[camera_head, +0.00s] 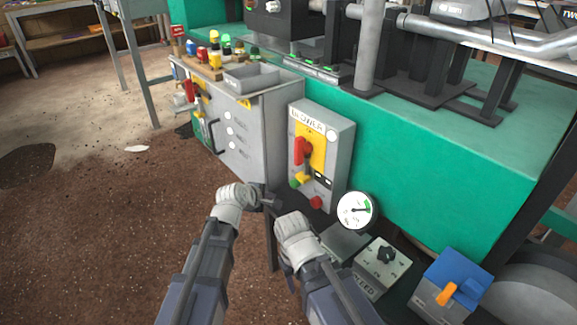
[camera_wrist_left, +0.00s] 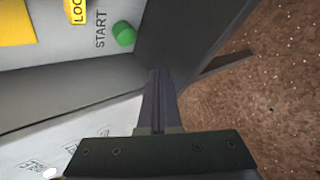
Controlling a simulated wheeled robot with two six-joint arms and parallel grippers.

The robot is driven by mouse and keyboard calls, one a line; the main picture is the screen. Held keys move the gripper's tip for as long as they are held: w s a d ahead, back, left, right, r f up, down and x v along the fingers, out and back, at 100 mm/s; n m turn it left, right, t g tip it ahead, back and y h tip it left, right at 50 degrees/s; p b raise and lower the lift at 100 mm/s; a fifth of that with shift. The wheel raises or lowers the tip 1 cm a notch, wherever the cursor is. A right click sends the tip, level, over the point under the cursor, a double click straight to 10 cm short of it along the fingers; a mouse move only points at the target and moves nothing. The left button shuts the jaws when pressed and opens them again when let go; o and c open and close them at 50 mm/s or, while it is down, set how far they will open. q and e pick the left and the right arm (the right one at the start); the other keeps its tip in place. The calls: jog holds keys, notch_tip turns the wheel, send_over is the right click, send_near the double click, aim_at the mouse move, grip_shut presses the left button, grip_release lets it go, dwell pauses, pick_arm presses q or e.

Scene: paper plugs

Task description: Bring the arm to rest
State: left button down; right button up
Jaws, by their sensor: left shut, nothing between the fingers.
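My left arm comes in from the lower left of the head view, and its gripper (camera_head: 262,196) is in front of the grey cabinet, left of the blower box. In the left wrist view the left fingers (camera_wrist_left: 160,85) are together with nothing between them. My right arm reaches up from the bottom, close beside the left one. Its wrist shows, but its fingers cannot be made out clearly. The blower box (camera_head: 339,150) has a red handle (camera_head: 301,151) and a green start button (camera_head: 295,184), which also shows in the left wrist view (camera_wrist_left: 123,33).
The grey cabinet (camera_head: 262,135) carries a grey tray (camera_head: 250,77) and several coloured plugs. A gauge (camera_head: 355,210), a grey control box (camera_head: 386,258) and a blue box with an orange lever (camera_head: 455,278) lie to the right. Open brown floor (camera_head: 90,240) is at left.

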pick_arm(q)
jog(key=s+a+r+m+g+y+p, duration=0.2)
jog(key=s+m+g+p, duration=0.15)
jog(key=s+m, duration=0.4)
jog(key=s+a+r+m+g+y+p, duration=0.15)
jog(key=s+m+p, duration=0.35)
jog(key=s, duration=0.5)
jog(key=s+a+r+m+g+y+p, duration=0.1)
jog(key=s+a+m+g+y+p, duration=0.2)
jog(key=s+m, duration=0.4)
notch_tip(320, 180, up, 37)
jog(key=d+n+p, duration=0.1)
jog(key=p, duration=3.6)
jog(key=shift+s+d+g+p, duration=0.25)
jog(key=shift+d+g+p, duration=0.05)
jog(key=shift+d, duration=0.1)
jog(key=shift+n, duration=0.25)
